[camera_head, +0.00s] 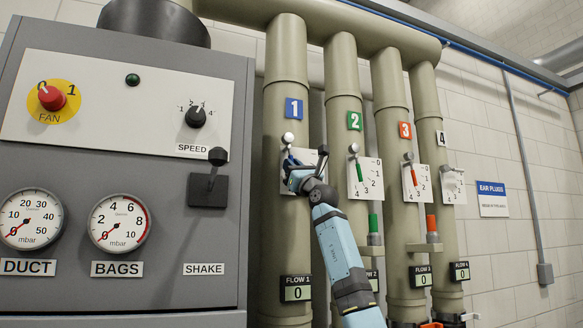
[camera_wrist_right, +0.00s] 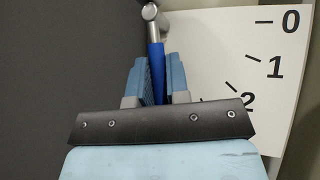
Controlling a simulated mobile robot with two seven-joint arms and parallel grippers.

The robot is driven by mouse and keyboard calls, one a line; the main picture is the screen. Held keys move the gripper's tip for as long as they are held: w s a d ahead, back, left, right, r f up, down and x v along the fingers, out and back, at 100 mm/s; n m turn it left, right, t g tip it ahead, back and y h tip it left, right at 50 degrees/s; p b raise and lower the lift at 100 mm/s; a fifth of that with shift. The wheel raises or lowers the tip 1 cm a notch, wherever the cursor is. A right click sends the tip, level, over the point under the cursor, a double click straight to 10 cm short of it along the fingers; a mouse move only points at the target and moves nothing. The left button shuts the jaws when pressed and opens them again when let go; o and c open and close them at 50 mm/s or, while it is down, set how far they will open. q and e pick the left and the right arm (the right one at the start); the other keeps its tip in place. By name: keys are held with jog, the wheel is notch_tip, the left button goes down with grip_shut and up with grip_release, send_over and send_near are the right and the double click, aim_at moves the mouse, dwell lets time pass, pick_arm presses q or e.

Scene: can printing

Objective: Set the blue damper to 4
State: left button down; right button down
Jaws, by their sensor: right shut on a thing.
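The blue damper lever (camera_head: 289,153) hangs from a silver pivot on pipe 1, in front of a white scale plate (camera_head: 300,186). In the right wrist view, the blue lever (camera_wrist_right: 157,72) points almost straight down between the fingers. The plate (camera_wrist_right: 225,60) beside it shows 0, 1 and 2 to its right. The lower scale marks are hidden behind my gripper, so the exact reading cannot be told. My right gripper (camera_head: 292,172) is shut on the blue lever, with one finger (camera_wrist_right: 178,78) on each side. My left gripper is not in view.
Pipes 2, 3 and 4 stand to the right, with a green lever (camera_head: 359,171), a red lever (camera_head: 412,175) and another scale plate (camera_head: 453,186). A grey control cabinet (camera_head: 215,100) with a black shake lever (camera_head: 217,157) stands close on the left. The flow 1 display (camera_head: 297,293) reads 0.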

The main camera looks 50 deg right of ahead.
jog(key=c, duration=1.1)
grip_release()
jog(key=shift+s+a+f, duration=0.1)
jog(key=shift+s+f, duration=0.15)
jog(key=shift+f, duration=0.05)
pick_arm(q)
jog(key=b, duration=0.1)
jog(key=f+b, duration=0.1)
jog(key=b, duration=0.1)
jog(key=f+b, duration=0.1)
jog(key=b, duration=0.1)
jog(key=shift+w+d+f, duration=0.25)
pick_arm(e)
jog(key=v, duration=1.3)
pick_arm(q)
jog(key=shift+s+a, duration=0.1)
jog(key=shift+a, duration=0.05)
